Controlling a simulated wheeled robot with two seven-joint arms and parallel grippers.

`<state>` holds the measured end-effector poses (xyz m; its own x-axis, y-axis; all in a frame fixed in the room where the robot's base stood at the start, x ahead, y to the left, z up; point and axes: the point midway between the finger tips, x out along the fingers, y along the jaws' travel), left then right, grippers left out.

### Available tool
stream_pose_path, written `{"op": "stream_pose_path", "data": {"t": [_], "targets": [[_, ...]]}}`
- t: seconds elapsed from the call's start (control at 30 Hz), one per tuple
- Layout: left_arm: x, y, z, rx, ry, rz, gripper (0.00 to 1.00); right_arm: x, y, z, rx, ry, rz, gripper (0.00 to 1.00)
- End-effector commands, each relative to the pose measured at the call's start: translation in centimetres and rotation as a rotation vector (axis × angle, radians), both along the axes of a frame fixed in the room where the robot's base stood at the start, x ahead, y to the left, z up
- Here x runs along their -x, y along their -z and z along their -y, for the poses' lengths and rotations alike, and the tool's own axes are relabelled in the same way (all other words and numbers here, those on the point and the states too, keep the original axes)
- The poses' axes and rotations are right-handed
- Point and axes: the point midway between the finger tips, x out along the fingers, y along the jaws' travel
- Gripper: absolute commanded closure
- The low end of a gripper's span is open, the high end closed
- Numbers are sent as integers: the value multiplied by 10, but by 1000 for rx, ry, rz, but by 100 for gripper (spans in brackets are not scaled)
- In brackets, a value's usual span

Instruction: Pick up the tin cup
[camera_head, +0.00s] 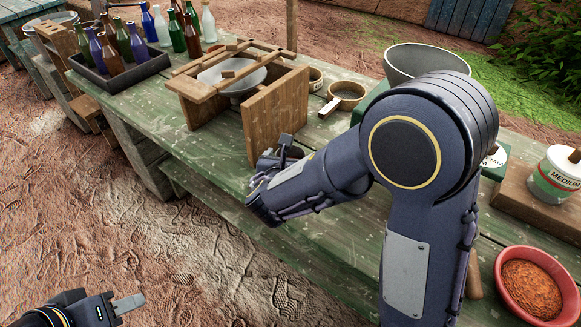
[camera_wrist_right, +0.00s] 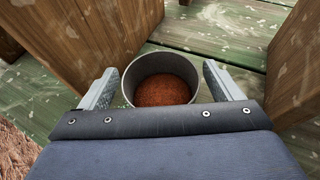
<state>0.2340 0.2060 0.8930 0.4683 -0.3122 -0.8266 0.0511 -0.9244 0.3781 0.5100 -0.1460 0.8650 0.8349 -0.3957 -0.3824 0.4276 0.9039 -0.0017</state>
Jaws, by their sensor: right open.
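The tin cup (camera_wrist_right: 158,62) is a grey round metal cup with reddish-brown powder in it. It stands upright on the green plank table (camera_wrist_right: 225,35) in the right wrist view. My right gripper (camera_wrist_right: 160,72) is open, with one finger on each side of the cup. Small gaps seem to show between the fingers and the cup wall. In the head view the right gripper (camera_head: 283,158) is at the wooden stand, and I cannot make out the cup there. My left gripper (camera_head: 127,304) is low at the left, away from the table; its jaw opening is unclear.
A bottle tray (camera_head: 122,75) stands at the far left. A red bowl of powder (camera_head: 530,283) and a white tub (camera_head: 557,178) stand at the right.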

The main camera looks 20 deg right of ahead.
Motion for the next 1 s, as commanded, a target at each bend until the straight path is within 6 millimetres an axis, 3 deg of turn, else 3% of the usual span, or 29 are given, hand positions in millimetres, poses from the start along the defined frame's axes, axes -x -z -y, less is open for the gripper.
{"op": "stream_pose_path", "data": {"t": [0.13,0.4,0.73,1.0], "targets": [[0,1,0,0,0,0,64,-13,6,7,-1,3,0,14],[0,1,0,0,0,0,64,-15,7,8,-2,2,0,16],[0,1,0,0,0,0,64,-14,6,8,-2,2,0,59],[0,1,0,0,0,0,64,-15,4,7,-2,1,2,60]]}}
